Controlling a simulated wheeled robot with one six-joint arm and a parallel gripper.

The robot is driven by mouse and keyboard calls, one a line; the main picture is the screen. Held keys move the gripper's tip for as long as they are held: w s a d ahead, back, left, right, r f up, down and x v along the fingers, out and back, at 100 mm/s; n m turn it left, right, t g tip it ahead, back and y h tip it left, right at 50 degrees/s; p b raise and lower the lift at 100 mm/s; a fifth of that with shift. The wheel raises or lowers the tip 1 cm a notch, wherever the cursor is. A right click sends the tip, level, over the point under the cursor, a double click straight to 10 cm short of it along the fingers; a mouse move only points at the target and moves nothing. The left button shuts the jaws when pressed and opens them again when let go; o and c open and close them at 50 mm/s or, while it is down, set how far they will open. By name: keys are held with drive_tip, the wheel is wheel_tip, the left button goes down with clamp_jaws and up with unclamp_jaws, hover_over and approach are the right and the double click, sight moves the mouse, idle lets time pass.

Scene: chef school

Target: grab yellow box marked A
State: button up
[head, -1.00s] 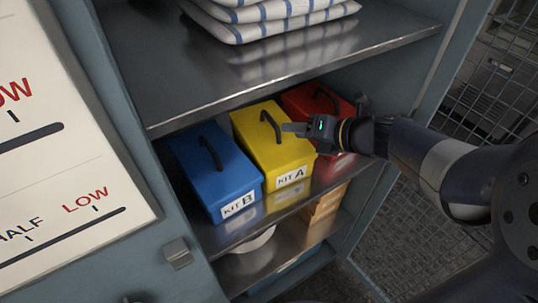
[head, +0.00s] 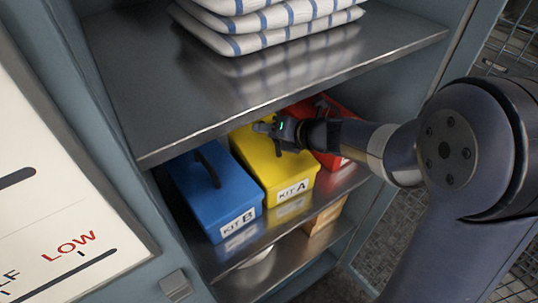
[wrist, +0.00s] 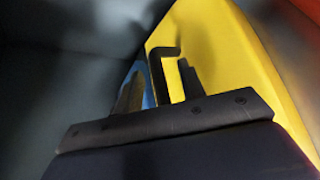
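The yellow box marked KIT A (head: 288,172) stands on the middle shelf between a blue and a red box. My gripper (head: 268,128) is over the top of the yellow box, hiding most of its black handle in the head view. In the wrist view the yellow box (wrist: 225,60) fills the upper right. Its black handle (wrist: 157,80) shows between my gripper's two fingers (wrist: 160,92). The fingers look apart, with a gap visible beside the handle. I cannot tell whether either finger touches it.
The blue box marked KIT B (head: 213,190) stands close on the left, the red box (head: 333,162) close on the right. The upper shelf (head: 270,75), carrying folded striped cloths (head: 265,25), overhangs them. A lower shelf (head: 255,280) lies beneath.

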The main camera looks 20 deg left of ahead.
drive_tip(key=shift+c, duration=0.2)
clamp_jaws()
idle(1.1)
